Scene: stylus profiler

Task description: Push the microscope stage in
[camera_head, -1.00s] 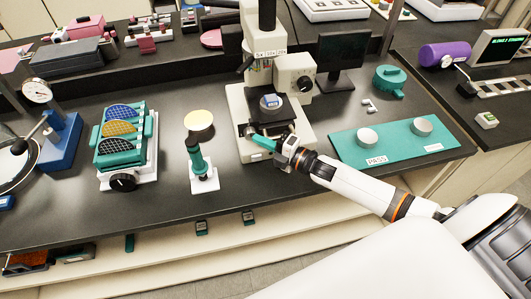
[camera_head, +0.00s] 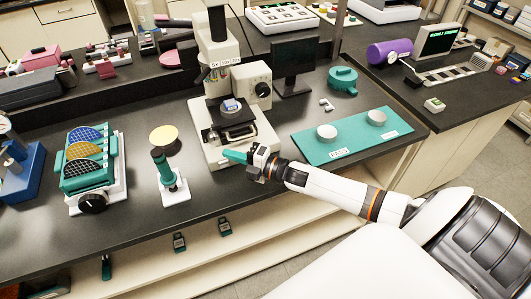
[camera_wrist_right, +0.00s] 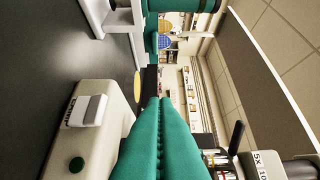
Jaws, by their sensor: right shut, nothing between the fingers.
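The cream microscope (camera_head: 252,118) stands on the black bench near the middle of the head view. Its dark stage (camera_head: 243,131) sits low over the base, below the objectives, with a small blue-and-grey sample (camera_head: 231,105) above it. My right gripper (camera_head: 226,154) has its teal fingers shut and empty, pointing left just in front of the stage. I cannot tell whether they touch the base. The right wrist view shows the closed fingers (camera_wrist_right: 160,100), with the cream base (camera_wrist_right: 95,140) at lower left and a piece marked 5X (camera_wrist_right: 265,165) at lower right. My left gripper is not in view.
Left of the microscope stand a teal-and-white upright holder (camera_head: 168,175) and a teal wafer rack (camera_head: 90,180). A teal mat (camera_head: 350,140) with two metal discs lies to the right. A dark monitor (camera_head: 294,65) stands behind. Bare bench lies between the rack and holder.

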